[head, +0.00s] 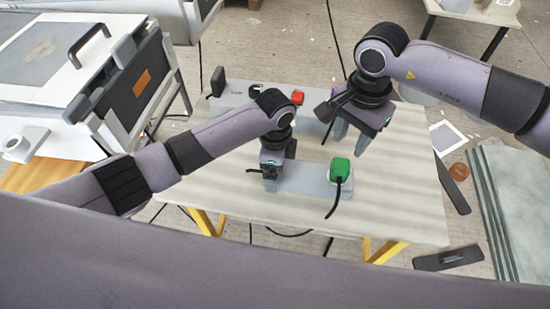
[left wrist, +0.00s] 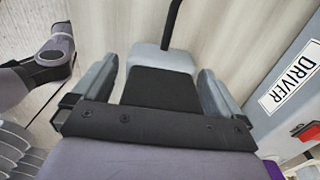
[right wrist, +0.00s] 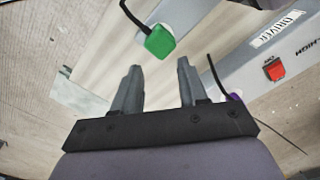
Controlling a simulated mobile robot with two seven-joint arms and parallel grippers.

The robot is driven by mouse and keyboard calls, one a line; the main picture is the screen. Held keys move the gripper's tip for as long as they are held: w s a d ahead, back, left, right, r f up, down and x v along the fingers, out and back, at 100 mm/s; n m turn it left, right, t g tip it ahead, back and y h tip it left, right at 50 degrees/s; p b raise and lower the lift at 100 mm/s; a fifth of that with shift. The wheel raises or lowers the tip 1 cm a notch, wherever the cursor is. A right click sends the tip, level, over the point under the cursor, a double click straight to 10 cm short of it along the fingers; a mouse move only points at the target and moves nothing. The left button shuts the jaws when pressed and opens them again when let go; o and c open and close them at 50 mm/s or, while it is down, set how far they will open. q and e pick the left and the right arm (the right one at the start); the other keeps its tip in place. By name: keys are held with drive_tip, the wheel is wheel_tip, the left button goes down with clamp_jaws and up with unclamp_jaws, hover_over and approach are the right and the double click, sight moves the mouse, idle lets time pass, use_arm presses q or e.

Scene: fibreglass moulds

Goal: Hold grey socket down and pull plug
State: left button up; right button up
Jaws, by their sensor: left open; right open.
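The grey socket (head: 312,181) is a long block lying on the table. A green plug (head: 340,170) with a black cable sits upright in its right part. The plug also shows in the right wrist view (right wrist: 159,41), beyond the fingertips. My left gripper (head: 270,176) is open, low at the socket's left end. In the left wrist view a grey block end (left wrist: 163,60) with a black cable shows between its fingers; contact is unclear. My right gripper (head: 361,142) is open and empty, above the table, behind and slightly right of the plug and apart from it.
A grey driver box (head: 232,101) with a red switch (head: 297,98) stands at the table's back; it also shows in the right wrist view (right wrist: 258,62). The table (head: 400,200) is clear to the right of the plug. Black cables hang at the table's front edge.

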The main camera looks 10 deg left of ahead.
sight(342, 164)
use_arm(q)
drive_tip(key=c, duration=1.1)
drive_tip(key=shift+c, duration=1.2)
use_arm(e)
drive_tip(key=o, duration=0.3)
drive_tip(key=shift+o, duration=1.3)
drive_tip(key=n, duration=0.2)
drive_tip(key=f+n, duration=0.1)
drive_tip(key=n, duration=0.1)
drive_tip(key=shift+a+f, duration=0.1)
drive_tip(key=shift+f+n, duration=0.25)
drive_tip(key=shift+n, duration=0.6)
drive_tip(key=shift+f+n, duration=0.2)
drive_tip(key=shift+n, duration=0.65)
use_arm(q)
drive_tip(key=shift+d, duration=0.1)
use_arm(e)
drive_tip(key=shift+f, duration=4.5)
